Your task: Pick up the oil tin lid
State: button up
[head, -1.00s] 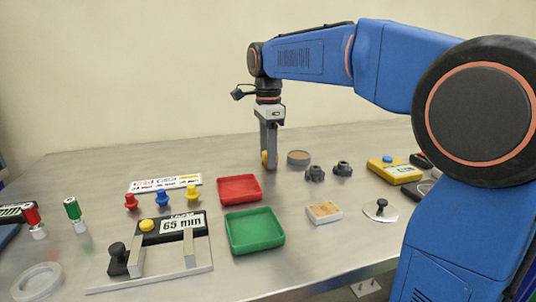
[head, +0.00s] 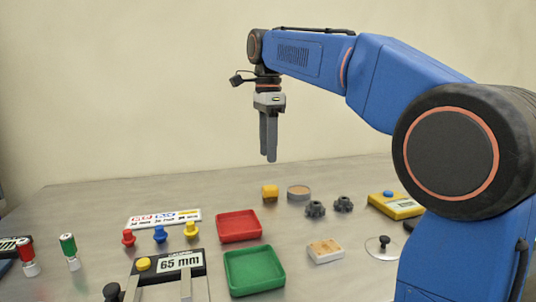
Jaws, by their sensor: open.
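My gripper (head: 269,158) hangs pointing down above the back of the table, open and empty. A yellow block (head: 270,192) lies on the table below it, apart from the fingertips. A low round grey tin with a tan top (head: 299,192) stands just right of the yellow block. A flat pale disc with a black knob (head: 383,247) lies at the right, far from my gripper and partly beside my arm. The disc looks like a lid, but I cannot tell for sure which round thing is the oil tin lid.
A red tray (head: 239,238) and a green tray (head: 254,284) sit mid-table. Two dark knobs (head: 330,207), a wood-topped block (head: 325,251) and a yellow device (head: 396,205) lie to the right. Coloured pegs (head: 160,234) and a 65 mm gauge fixture (head: 178,263) stand left.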

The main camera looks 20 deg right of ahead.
aim_at(381, 248)
jog(key=k, duration=1)
